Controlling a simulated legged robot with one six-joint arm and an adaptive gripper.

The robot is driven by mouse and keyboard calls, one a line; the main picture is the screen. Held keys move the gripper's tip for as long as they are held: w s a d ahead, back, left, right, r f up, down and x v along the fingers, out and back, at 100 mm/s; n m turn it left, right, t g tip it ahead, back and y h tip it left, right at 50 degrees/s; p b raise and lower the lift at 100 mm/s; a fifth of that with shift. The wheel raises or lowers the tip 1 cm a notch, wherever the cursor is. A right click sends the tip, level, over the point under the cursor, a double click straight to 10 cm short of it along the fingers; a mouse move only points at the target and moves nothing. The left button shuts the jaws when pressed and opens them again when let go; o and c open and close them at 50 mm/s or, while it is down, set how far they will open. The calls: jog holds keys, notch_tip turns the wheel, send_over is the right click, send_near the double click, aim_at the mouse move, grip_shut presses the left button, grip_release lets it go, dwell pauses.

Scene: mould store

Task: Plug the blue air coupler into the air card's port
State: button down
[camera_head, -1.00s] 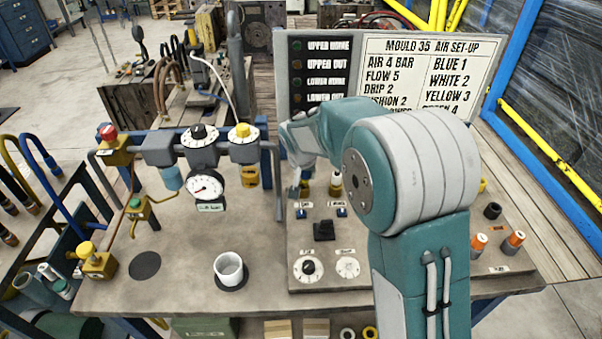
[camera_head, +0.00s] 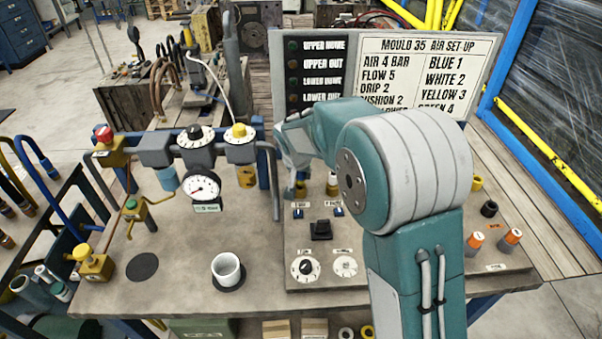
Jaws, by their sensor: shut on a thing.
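My gripper (camera_head: 291,187) points down over the back left of the board (camera_head: 380,268) on the bench, its fingers partly hidden by my wrist. It is shut on a small bluish piece at the fingertips, seemingly the blue air coupler (camera_head: 289,193). Just right of the tips is a brass fitting (camera_head: 301,190), and further right a white-topped brass fitting (camera_head: 333,186). I cannot tell whether the coupler touches a port. My arm hides the middle of the board. Behind stands the "Mould 35 air set-up" sign (camera_head: 432,58), which lists Blue 1.
A white cup (camera_head: 226,268) stands at the front. The board has a black knob (camera_head: 321,229) and dials (camera_head: 305,268). Orange-topped parts (camera_head: 510,239) and a black ring (camera_head: 490,209) are on the right.

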jog(key=shift+a+f, duration=0.1)
jog(key=shift+a, duration=0.05)
jog(key=shift+f, duration=1.05)
dwell(1.4)
jog(key=shift+c, duration=1.8)
grip_release()
jog(key=o, duration=0.4)
jog(key=shift+c, duration=0.2)
